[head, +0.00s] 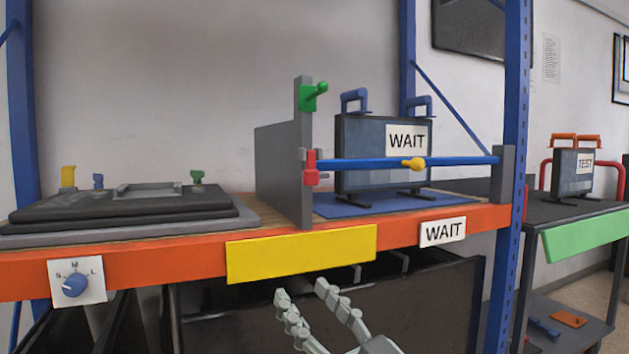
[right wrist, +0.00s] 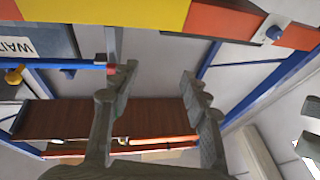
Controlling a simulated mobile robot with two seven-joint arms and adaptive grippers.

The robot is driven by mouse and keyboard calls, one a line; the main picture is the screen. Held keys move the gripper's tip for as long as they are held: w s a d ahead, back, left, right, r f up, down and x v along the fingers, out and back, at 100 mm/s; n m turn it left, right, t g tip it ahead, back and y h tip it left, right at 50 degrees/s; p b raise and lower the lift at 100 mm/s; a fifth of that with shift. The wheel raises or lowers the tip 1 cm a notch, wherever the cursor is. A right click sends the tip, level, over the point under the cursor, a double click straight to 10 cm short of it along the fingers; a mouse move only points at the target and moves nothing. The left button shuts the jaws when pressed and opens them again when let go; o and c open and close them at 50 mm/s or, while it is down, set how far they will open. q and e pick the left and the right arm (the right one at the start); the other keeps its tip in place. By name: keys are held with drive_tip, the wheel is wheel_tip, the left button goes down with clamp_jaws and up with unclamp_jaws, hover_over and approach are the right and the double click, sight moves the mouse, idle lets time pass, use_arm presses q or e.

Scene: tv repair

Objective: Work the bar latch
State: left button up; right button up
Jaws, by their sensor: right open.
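The blue bar (head: 375,161) lies level across the front of a shelf bay and carries a yellow knob (head: 413,164). Its left end meets a red latch piece (head: 311,168) on a grey upright (head: 303,130); its right end reaches a grey post (head: 502,170). A green handle (head: 314,96) sits high on the upright. My right gripper (head: 300,286) is open and empty, below the yellow panel and apart from the bar. In the right wrist view its open fingers (right wrist: 158,76) show, with the bar (right wrist: 78,64) at left. My left gripper is not in view.
A screen (head: 360,140) marked WAIT stands behind the bar on a blue mat (head: 335,207). The yellow panel (head: 300,254) hangs on the orange shelf beam (head: 200,257). A dial (head: 75,285) is at left. A dark flat device (head: 120,212) lies on the left shelf.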

drive_tip(key=w+r+g+h, duration=0.1)
drive_tip(key=w+r+h, duration=0.1)
drive_tip(key=w+r, duration=0.6)
drive_tip(key=m+h, duration=0.2)
drive_tip(key=h, duration=0.1)
approach(313, 172)
drive_tip(key=w, duration=0.2)
drive_tip(key=shift+g, duration=0.3)
drive_tip(key=x, duration=0.7)
drive_tip(key=shift+w+a+r, duration=0.15)
drive_tip(key=shift+a+r, duration=0.1)
drive_tip(key=shift+a, duration=0.05)
drive_tip(key=shift+c, duration=0.6)
clamp_jaws()
